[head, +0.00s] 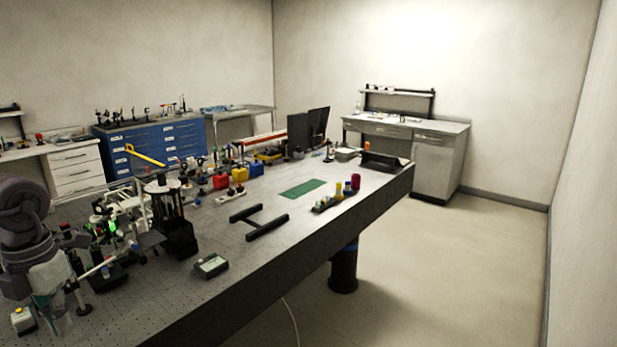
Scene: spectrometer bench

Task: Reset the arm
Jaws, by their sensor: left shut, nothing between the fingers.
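My left arm comes in at the left edge of the head view. My left gripper (58,318) points down near the front left of the optical bench (215,312). Its fingers look pale and partly see-through, and they are shut with nothing held. A small white and yellow box (23,320) stands just left of the fingers. Optical mounts with green lights (108,228) stand right of and behind the gripper. Whether the fingers touch any part is hard to tell. My right gripper is not in view.
A green mat (303,188), coloured cylinders (338,193) and monitors (308,132) are farther back. Open floor (440,270) lies to the right.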

